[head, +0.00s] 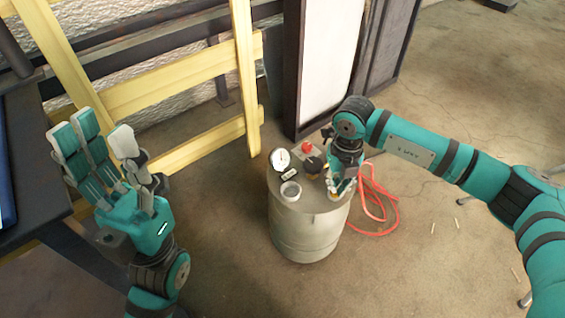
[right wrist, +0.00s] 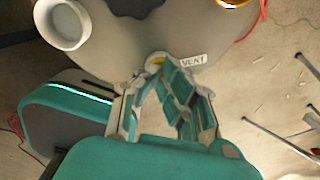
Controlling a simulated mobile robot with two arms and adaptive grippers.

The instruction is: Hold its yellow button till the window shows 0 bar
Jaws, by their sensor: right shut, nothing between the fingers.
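A grey drum-shaped tank (head: 310,235) stands on the floor, with a round white-faced gauge (head: 280,160) and a small dark window (head: 289,175) on top. The window's reading is too small to make out. My right gripper (head: 344,188) is shut and empty, with its tips at the right edge of the tank's top. In the right wrist view the tips (right wrist: 162,70) meet at the yellow button (right wrist: 155,62), beside the VENT label (right wrist: 192,60). They partly hide it; I cannot tell whether it is pressed in. My left gripper (head: 98,138) is open and empty, well left of the tank.
A red knob (head: 306,147), a black knob (head: 312,166) and a white cup-like port (head: 290,191) crowd the tank's top. A red hose (head: 373,205) lies on its right. A yellow wooden frame (head: 185,90) stands behind left. Floor in front is clear.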

